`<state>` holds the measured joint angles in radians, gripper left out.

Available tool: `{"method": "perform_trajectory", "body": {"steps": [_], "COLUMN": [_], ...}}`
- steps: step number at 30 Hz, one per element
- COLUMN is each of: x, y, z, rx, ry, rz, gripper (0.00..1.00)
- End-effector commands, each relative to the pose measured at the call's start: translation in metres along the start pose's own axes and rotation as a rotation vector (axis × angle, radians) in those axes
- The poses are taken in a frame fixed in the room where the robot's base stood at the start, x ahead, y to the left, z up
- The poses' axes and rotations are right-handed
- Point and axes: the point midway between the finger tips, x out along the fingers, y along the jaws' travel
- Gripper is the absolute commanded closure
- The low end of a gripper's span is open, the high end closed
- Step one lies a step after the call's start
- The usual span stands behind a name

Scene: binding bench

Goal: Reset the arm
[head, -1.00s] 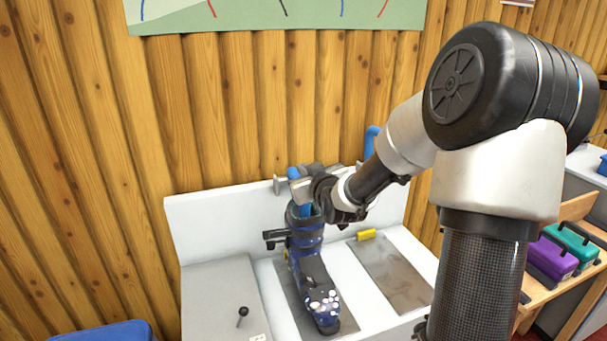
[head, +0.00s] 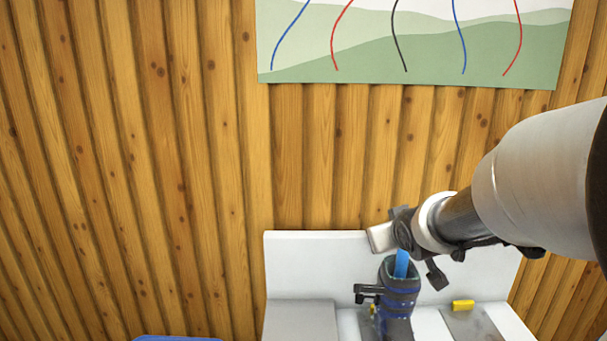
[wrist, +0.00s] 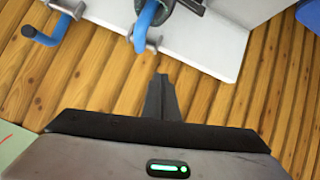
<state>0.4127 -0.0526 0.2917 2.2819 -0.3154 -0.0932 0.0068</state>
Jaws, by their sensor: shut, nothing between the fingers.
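My gripper (head: 381,237) is at the end of my arm, just above the top of a dark blue boot (head: 398,303) in the head view. In the wrist view its fingers (wrist: 161,90) are together, with nothing between them. They point towards a blue bar (wrist: 150,18) and its metal bracket, apart from them in the picture. In the head view a blue upright piece (head: 402,264) shows at the boot's opening, partly behind my wrist. The boot's toe is below the head view.
A white bench with a raised back panel (head: 310,262) holds the boot. A yellow block (head: 463,305) lies to its right. A second blue bar (wrist: 42,36) shows in the wrist view. The log wall (head: 180,150) and a green poster (head: 430,60) stand behind.

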Motion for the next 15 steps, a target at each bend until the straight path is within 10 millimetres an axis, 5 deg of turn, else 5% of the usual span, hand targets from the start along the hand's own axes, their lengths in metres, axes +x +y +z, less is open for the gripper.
{"method": "perform_trajectory", "body": {"steps": [1, 5, 15], "x": [-0.021, -0.080, -0.231], "y": [-0.008, -0.016, -0.038], "z": [-0.014, -0.017, 0.048], "rx": [-0.007, 0.027, 0.185], "ry": [-0.036, -0.162, -0.415], "rz": [-0.003, 0.000, -0.078], "gripper": [1.00, 1.00, 1.00]}}
